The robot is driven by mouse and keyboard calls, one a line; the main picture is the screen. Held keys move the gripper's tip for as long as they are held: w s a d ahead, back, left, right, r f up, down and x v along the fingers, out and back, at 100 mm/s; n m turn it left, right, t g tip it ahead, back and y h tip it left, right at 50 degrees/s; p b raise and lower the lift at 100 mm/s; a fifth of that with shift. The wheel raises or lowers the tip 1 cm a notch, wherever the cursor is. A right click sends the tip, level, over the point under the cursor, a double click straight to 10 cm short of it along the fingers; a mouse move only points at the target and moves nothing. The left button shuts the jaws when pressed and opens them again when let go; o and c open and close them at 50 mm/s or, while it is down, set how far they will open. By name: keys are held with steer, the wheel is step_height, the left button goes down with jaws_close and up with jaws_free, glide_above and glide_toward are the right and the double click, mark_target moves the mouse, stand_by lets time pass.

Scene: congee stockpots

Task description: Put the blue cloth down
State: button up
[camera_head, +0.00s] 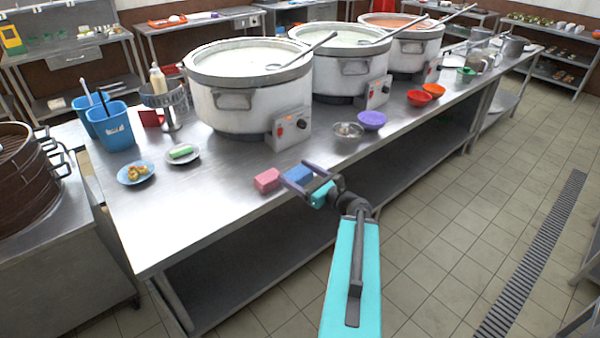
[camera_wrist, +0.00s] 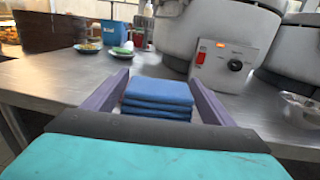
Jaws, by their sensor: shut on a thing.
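The blue cloth (camera_wrist: 158,98) is a folded stack of several layers between the two fingers of my gripper (camera_wrist: 155,90) in the wrist view. In the head view the blue cloth (camera_head: 298,174) shows at the front edge of the steel counter (camera_head: 215,200), with my gripper (camera_head: 302,180) shut on it. A folded pink cloth (camera_head: 267,180) lies on the counter just left of it. I cannot tell whether the blue cloth touches the counter or hangs slightly above it.
A large stockpot (camera_head: 235,105) with a control box (camera_head: 290,128) stands behind the gripper. A metal bowl (camera_head: 348,131) and a purple bowl (camera_head: 372,120) are to the right. Plates (camera_head: 183,160) and blue buckets (camera_head: 115,135) stand left. The counter's front left is bare.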

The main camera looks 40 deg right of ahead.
steer(key=shift+w+a, duration=0.2)
steer(key=w+a+r+n+g+y, duration=0.1)
steer(key=w+a+n+g+y, duration=0.1)
steer(key=a, duration=1.1)
steer(key=w+a+r+n+g+y, duration=0.1)
steer(key=w+a+n+g+y, duration=0.2)
steer(key=a, duration=1.1)
steer(key=w+a+r+n+g+y, duration=0.1)
steer(key=w+a+n+g+y, duration=0.1)
steer(key=w+a+n+y, duration=0.3)
steer(key=a+y, duration=0.4)
steer(key=a, duration=0.4)
steer(key=shift+w+a+g, duration=0.2)
steer(key=shift+a+g, duration=0.1)
